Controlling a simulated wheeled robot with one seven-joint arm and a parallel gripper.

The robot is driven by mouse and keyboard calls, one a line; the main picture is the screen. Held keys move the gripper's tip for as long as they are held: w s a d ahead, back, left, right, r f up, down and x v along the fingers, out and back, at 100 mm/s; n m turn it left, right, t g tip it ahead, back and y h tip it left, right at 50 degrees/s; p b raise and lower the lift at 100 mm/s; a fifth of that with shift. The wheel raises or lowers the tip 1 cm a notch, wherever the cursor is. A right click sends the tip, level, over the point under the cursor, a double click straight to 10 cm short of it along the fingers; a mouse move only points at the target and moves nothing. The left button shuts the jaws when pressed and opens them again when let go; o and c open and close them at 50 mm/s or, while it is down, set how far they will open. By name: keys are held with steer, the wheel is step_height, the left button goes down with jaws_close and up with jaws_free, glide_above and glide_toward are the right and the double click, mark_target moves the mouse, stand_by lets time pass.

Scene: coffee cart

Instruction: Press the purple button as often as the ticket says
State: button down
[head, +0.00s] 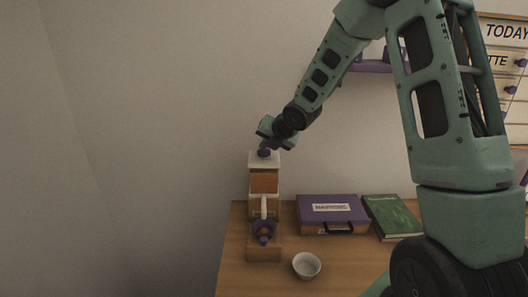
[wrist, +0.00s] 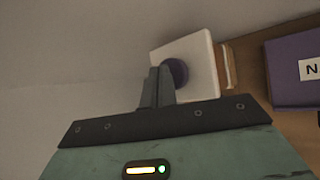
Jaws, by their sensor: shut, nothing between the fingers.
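The purple button (head: 264,153) is a dark round knob on the white top of a grinder-like machine (head: 264,181) with a brown middle. In the wrist view the button (wrist: 178,72) shows just right of my fingertips, partly behind them, on the square white top (wrist: 198,55). My gripper (head: 266,145) is shut and empty, pointing down over the button in the head view; it also shows in the wrist view (wrist: 160,76). I cannot tell whether the fingertips touch the button. I cannot make out a ticket in either view.
A purple case (head: 313,202) with a label and a green book (head: 392,217) lie on the wooden counter (head: 340,272). A board (head: 505,62) reading "TODAY" is cut off at right. Left of the counter is open.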

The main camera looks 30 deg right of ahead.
mark_target(266, 152)
steer(key=shift+f+b, duration=0.4)
steer(key=shift+f, duration=0.1)
stand_by(0.6)
steer(key=shift+r+p, duration=1.1)
steer(key=shift+r, duration=0.15)
step_height(266, 152, up, 5)
steer(key=p, duration=0.4)
steer(key=shift+r, duration=0.1)
stand_by(0.3)
